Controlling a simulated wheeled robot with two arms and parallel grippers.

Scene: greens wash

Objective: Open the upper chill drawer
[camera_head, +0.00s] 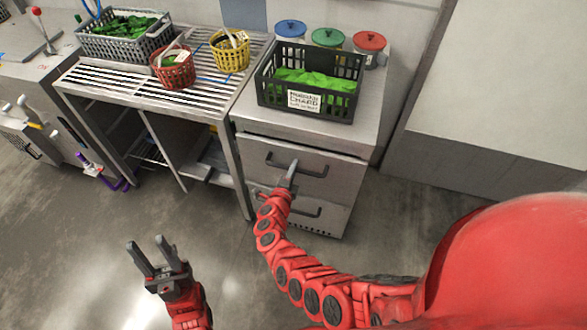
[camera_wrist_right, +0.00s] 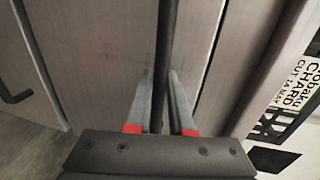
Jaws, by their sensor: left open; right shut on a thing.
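The chill cabinet has an upper drawer (camera_head: 340,171) with a dark bar handle (camera_head: 318,173) and a lower drawer below it. The upper drawer's front looks about closed; I cannot tell if there is a small gap. My right gripper (camera_head: 291,173) is at the upper handle. In the right wrist view its two fingers (camera_wrist_right: 164,105) stand on either side of the dark handle bar (camera_wrist_right: 168,35), shut on it. My left gripper (camera_head: 150,257) is open and empty, over the floor at the lower left, apart from everything.
A dark crate of chard (camera_head: 270,95) stands on the cabinet top, with lidded blue, green and red tubs behind. The slatted bench (camera_head: 130,90) at left holds red and yellow baskets and a grey crate of greens. The floor (camera_head: 80,240) before the cabinet is clear.

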